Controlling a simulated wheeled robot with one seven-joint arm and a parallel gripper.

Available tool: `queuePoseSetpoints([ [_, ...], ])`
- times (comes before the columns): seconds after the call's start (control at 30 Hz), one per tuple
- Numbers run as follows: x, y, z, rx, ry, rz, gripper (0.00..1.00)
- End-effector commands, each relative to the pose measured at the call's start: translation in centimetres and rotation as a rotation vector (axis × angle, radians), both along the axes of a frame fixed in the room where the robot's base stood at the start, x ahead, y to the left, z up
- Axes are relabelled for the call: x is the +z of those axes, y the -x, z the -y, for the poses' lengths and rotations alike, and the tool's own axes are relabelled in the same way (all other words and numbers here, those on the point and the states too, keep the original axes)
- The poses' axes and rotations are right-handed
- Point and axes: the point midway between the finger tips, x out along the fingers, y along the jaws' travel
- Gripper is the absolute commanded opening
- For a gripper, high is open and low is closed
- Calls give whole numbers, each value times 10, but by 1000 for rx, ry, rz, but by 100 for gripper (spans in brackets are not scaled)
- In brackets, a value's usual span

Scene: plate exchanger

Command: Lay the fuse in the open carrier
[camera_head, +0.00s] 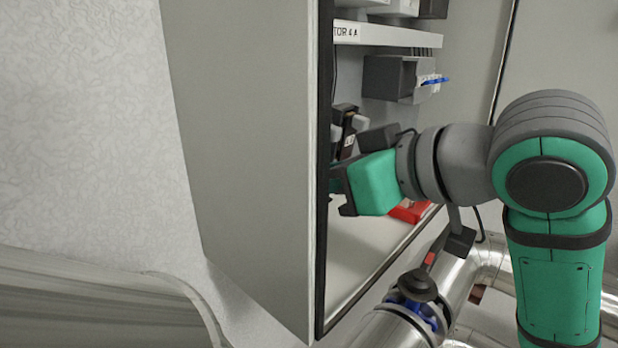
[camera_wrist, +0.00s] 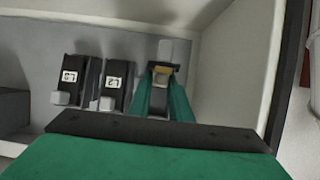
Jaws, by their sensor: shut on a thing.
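In the wrist view my gripper (camera_wrist: 164,92) points into the cabinet, its two green fingers shut on a small tan piece, which looks like the fuse (camera_wrist: 161,78). A dark bar crosses just beyond the fingertips, with a light grey block behind it; this looks like the open carrier (camera_wrist: 164,66), partly hidden by the fingers. I cannot tell whether the fuse touches it. Two black carriers with white labels, one left (camera_wrist: 70,80) and one nearer (camera_wrist: 115,84), stand to the left. In the head view my wrist hides the fuse and fingertips.
The cabinet's open door (camera_head: 245,150) stands left of my arm. A grey box with blue parts (camera_head: 395,78) hangs above, under a labelled white rail (camera_head: 385,34). A red object (camera_head: 410,212) lies low in the cabinet. Metal pipes (camera_head: 395,328) run below. The cabinet side wall (camera_wrist: 235,60) is close right.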

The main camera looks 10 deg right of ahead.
Motion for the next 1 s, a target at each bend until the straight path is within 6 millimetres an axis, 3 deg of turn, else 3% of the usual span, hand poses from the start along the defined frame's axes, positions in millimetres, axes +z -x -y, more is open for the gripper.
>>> queuePoseSetpoints([
  [0.13, -3, 0, 0, 1, 0, 0, 0],
  [0.17, -4, 0, 0, 1, 0, 0, 20],
  [0.23, -3, 0, 0, 0, 0, 0, 37],
  [0.63, 1, 0, 0, -1, 0, 0, 37],
  [1.0, 26, 51, 34, -3, 0, 1, 37],
])
